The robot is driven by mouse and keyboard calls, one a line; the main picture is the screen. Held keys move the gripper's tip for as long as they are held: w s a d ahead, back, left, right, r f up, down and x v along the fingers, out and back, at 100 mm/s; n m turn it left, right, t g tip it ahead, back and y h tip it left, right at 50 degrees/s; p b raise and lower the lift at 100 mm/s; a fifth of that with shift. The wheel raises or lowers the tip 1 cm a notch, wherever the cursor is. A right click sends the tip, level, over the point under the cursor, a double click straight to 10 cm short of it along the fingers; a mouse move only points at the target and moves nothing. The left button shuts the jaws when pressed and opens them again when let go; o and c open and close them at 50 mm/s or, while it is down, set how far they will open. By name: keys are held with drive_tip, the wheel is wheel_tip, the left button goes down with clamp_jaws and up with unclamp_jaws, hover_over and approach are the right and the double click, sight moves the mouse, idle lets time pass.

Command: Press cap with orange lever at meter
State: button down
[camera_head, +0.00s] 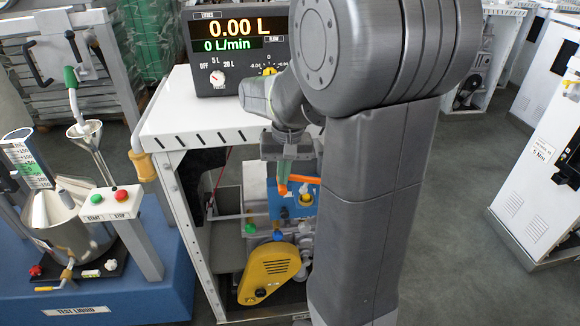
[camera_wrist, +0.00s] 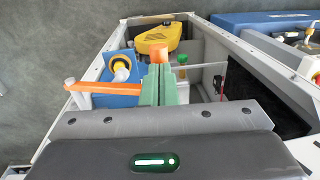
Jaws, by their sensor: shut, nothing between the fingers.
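The meter (camera_head: 240,45) stands on the white cabinet top in the head view and reads 0.00 L and 0 L/min. Below it, inside the open cabinet, a yellow-ringed cap (camera_head: 305,198) sits on a blue plate (camera_head: 288,209); it also shows in the wrist view (camera_wrist: 120,66). The orange lever (camera_head: 303,179) runs beside my gripper (camera_head: 284,178) and extends left of the fingers in the wrist view (camera_wrist: 100,88). My green fingers are shut and empty. An orange piece (camera_wrist: 154,50) shows at their tips; I cannot tell whether it joins the lever or touches anything.
The cabinet top (camera_head: 185,110) and side walls surround the lower space. A yellow cover (camera_head: 268,272) and a green knob (camera_head: 250,228) are near the blue plate. A test-liquid stand (camera_head: 120,295) with start and stop buttons is at left. Grey floor (camera_head: 445,240) is clear at right.

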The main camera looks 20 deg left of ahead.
drive_tip(key=f, duration=0.1)
drive_tip(key=a+f+t+h+b, duration=0.1)
drive_tip(key=f, duration=0.1)
drive_tip(key=s+f+h+b, duration=0.1)
drive_tip(key=f, duration=0.1)
drive_tip(key=shift+s+a+f, duration=0.1)
drive_tip(key=shift+a+f, duration=0.05)
drive_tip(key=shift+a, duration=0.15)
drive_tip(key=shift+s+d+f, duration=0.1)
drive_tip(key=shift+f, duration=0.05)
wheel_tip(320, 180, up, 14)
drive_tip(key=s+a+p, duration=0.1)
drive_tip(key=a+p, duration=0.1)
drive_tip(key=shift+a+r, duration=0.25)
drive_tip(key=shift+a, duration=0.15)
drive_tip(key=shift+f+p, duration=0.15)
drive_tip(key=shift+p, duration=0.15)
idle(0.4)
